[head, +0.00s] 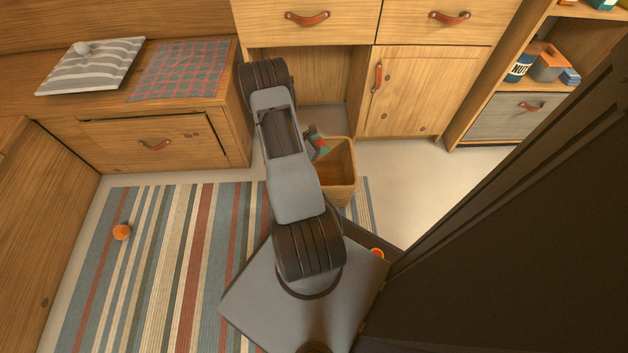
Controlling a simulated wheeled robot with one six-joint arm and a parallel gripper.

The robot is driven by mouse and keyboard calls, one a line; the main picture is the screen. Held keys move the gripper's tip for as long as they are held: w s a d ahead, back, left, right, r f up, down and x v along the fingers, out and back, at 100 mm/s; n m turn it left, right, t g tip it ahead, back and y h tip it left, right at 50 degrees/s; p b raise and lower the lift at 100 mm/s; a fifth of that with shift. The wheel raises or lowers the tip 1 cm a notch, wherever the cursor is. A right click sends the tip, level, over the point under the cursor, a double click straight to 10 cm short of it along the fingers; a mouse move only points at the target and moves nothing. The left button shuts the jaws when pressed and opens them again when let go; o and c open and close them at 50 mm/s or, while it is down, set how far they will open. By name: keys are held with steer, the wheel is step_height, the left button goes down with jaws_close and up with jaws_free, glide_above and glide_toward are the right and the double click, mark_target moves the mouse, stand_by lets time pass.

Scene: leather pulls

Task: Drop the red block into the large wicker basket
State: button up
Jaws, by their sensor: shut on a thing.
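The wicker basket (343,172) stands on the floor in front of the wooden cabinets, partly hidden by my arm. My gripper (319,146) is at the basket's open top, near its back left side. It is shut on the red block (321,145), of which only a small red patch shows. The fingers and most of the block are small and partly hidden, so I cannot tell how far they are below the rim.
A striped rug (170,270) covers the floor at left, with an orange object (122,232) on it. A bench (160,120) holds a striped cushion (90,65) and a checked cloth (180,70). A dark panel (520,230) fills the right. Pale floor (415,190) is clear right of the basket.

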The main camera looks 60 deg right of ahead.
steer(key=shift+f+b, duration=1.3)
steer(key=shift+f, duration=0.85)
steer(key=o, duration=1)
steer(key=p+v, duration=0.5)
steer(key=v, duration=0.8)
steer(key=shift+w+a+r, duration=0.15)
steer(key=shift+a+r, duration=0.1)
steer(key=shift+a, duration=0.05)
steer(key=shift+r, duration=0.1)
